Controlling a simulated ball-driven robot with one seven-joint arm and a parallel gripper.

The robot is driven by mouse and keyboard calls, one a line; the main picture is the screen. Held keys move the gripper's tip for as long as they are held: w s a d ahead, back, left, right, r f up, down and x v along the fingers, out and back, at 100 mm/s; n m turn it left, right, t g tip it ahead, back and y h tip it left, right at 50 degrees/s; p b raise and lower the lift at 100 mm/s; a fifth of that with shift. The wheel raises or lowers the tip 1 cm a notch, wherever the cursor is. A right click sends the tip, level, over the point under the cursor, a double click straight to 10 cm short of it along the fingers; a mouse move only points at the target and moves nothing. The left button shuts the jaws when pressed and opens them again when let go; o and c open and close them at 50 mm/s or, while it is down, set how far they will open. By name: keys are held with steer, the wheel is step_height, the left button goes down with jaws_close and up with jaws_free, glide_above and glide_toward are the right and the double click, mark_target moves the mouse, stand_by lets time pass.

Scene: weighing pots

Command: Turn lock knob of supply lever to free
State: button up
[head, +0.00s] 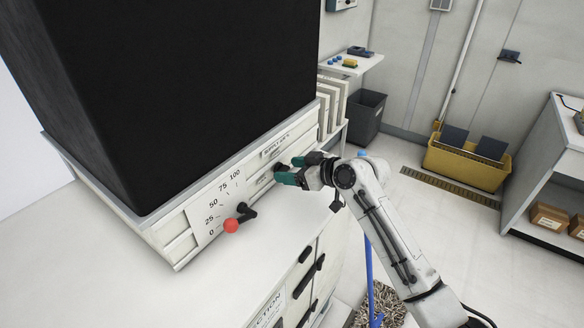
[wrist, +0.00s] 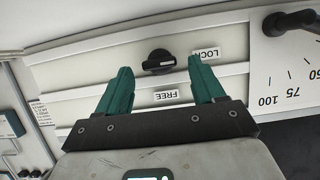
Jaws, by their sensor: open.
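The black lock knob (wrist: 159,62) sits on the white panel in the wrist view. Its grip bar with a pale line lies roughly level in the picture. The LOCK label (wrist: 206,52) is to its right and the FREE label (wrist: 166,95) below it; both read upside down. My gripper (wrist: 160,70) has its two green fingers apart, one to either side of the knob in the picture; I cannot tell if they touch it. In the head view my gripper (head: 291,173) is at the panel front. The supply lever with a red ball (head: 231,226) is at the scale's low end.
The large black box (head: 190,90) rises above the panel. The white counter (head: 110,260) in front is clear. A grey bin (head: 367,113), a yellow container (head: 465,160) and a shelf with boxes (head: 550,217) stand farther off to the right.

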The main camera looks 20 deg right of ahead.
steer(key=shift+w+a, duration=0.1)
steer(key=shift+c, duration=0.3)
steer(key=c, duration=1)
